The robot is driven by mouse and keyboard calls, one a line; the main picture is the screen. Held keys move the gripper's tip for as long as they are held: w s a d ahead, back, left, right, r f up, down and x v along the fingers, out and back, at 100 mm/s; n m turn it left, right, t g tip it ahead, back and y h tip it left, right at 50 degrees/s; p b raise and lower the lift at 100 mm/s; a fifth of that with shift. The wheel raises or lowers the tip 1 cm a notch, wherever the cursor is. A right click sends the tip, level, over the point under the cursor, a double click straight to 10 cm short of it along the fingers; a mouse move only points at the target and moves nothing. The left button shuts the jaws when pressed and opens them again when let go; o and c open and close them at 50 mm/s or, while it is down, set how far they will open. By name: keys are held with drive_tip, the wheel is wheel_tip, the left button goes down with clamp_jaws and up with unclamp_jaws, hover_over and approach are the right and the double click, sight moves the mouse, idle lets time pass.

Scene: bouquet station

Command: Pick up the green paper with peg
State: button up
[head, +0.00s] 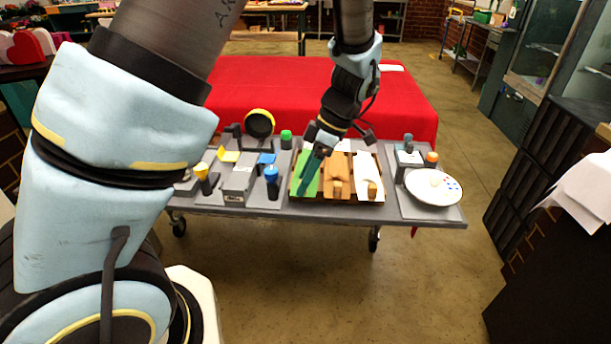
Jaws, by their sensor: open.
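The green paper (302,167) lies in the left slot of a dark wooden tray (334,201) on the grey trolley. My gripper (310,172) reaches down over the green paper from the upper right, its teal fingers crossing the paper's right side. It is open. Whether the fingers touch the paper is too small to tell. The fingers cover part of the paper, and I cannot make out its peg. Beside it in the tray lie a brown paper (336,172) with a wooden peg (338,188) and a white paper (368,168) with a peg (372,188).
Left of the tray stand a blue-topped holder (271,177), a green-capped item (286,140) and a grey block (239,184). To the right are a white plate (433,187) and an orange-capped item (431,160). A red-covered table (270,85) is behind. The floor in front is clear.

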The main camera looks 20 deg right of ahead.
drive_tip(key=shift+c, duration=0.3)
clamp_jaws()
idle(1.1)
